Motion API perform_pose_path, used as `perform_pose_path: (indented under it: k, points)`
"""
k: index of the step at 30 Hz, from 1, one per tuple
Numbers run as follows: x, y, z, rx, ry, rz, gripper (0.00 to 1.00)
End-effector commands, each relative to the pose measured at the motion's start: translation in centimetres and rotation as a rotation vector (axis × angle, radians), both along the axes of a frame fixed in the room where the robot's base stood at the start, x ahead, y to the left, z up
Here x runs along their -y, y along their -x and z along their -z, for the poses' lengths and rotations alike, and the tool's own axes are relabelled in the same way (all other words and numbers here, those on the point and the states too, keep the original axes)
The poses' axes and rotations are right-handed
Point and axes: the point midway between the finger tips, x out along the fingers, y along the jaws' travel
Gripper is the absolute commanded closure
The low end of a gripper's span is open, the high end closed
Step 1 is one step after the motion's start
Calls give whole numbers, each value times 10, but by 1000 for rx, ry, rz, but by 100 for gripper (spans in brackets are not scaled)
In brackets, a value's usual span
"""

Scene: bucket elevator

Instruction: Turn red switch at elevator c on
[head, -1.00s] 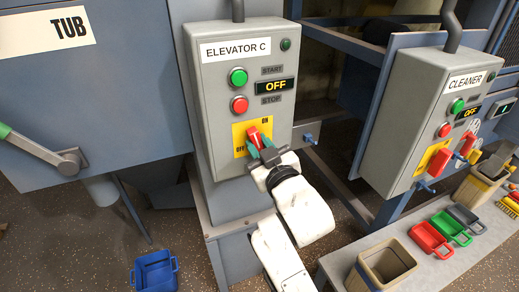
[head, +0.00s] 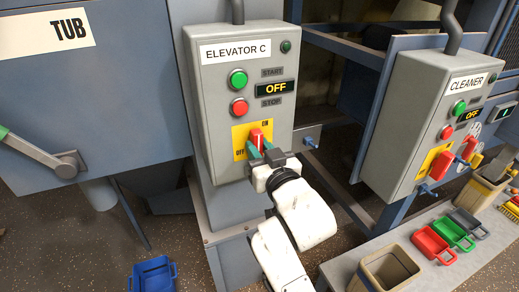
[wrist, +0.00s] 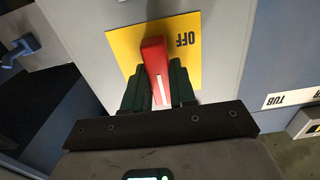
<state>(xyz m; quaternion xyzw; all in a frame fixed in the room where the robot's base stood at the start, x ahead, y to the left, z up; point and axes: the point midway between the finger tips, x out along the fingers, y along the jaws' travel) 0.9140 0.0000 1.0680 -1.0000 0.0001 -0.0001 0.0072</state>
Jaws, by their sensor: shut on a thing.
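The grey Elevator C panel (head: 222,75) stands in the middle of the head view. Its red switch (head: 257,136) sits on a yellow plate (head: 238,136) marked OFF at lower left and ON at upper right. The handle stands about upright, between the marks. My gripper (head: 258,150) reaches it from below, with dark green fingers on both sides. In the wrist view, the red handle (wrist: 153,52) with its white line lies between the fingers (wrist: 159,86). The fingers partly cover the handle's sides. The display (head: 275,88) above reads OFF.
Green (head: 238,79) and red (head: 239,107) buttons are above the switch. The Cleaner panel (head: 413,100) stands to the right, with a bench (head: 335,272) of bins and scoops below it. A blue bucket (head: 153,274) is on the floor at left.

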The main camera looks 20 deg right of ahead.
Motion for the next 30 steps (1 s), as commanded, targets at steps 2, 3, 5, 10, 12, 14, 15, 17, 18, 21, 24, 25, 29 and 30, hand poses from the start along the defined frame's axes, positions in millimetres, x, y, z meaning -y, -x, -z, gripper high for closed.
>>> perform_pose_path:
  k: [2,3,5,10,12,14,15,17,18,21,24,25,29,30]
  points:
    - [-1,-1,0,0,-4,-2,100]
    - [-1,-1,0,0,-4,-2,73]
    - [0,-1,0,0,-4,-2,67]
    - [0,0,0,0,-2,-1,51]
    - [0,0,0,0,-2,-1,49]
    - [0,0,0,0,-2,-1,49]
    - [0,0,0,0,-1,0,49]
    - [0,0,0,0,-1,0,49]
    - [0,1,0,0,-1,0,49]
    - [0,7,1,-1,-1,-1,49]
    - [0,21,2,-1,-1,-1,49]
    - [0,27,2,-2,-2,-1,49]
    - [0,53,2,-1,-2,-1,49]
    - [0,60,2,-1,-2,-1,49]
